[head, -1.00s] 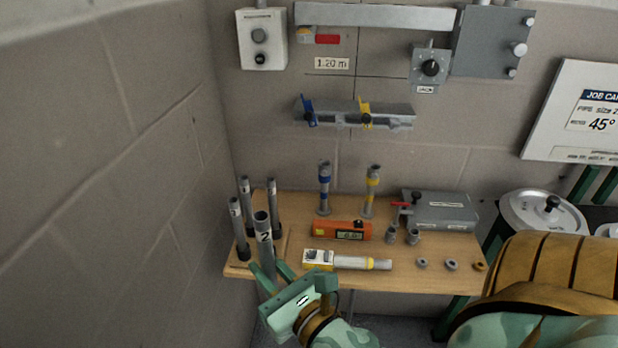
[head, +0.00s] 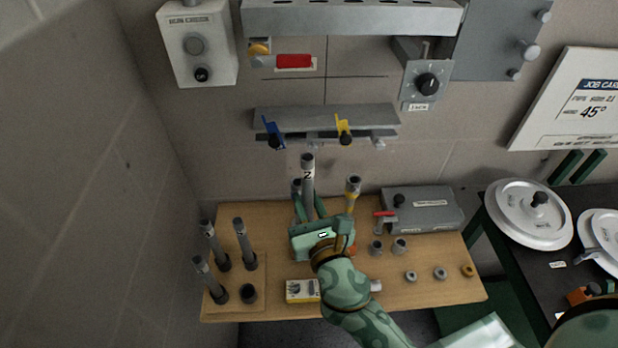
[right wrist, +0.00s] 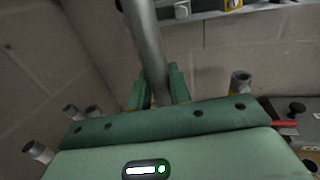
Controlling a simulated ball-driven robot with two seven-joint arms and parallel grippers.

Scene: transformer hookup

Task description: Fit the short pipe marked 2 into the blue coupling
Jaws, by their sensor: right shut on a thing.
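The short pipe marked 2 (head: 308,174) is grey and stands roughly upright in my right gripper (head: 309,208), which is shut on its lower part. The pipe also shows in the right wrist view (right wrist: 146,50), rising between the fingers (right wrist: 158,88). The blue coupling (head: 296,187) is on an upright stand at the back of the bench, mostly hidden behind the pipe and gripper. The pipe appears in front of it and slightly right; I cannot tell the gap between them. My left gripper is not in view.
The yellow-banded coupling (head: 352,192) stands close to the right of my gripper. A pipe rack (head: 230,300) at the left holds three pipes and an empty socket. A grey box (head: 425,208) and small rings (head: 440,273) are at the right. A wall bracket (head: 325,120) is above.

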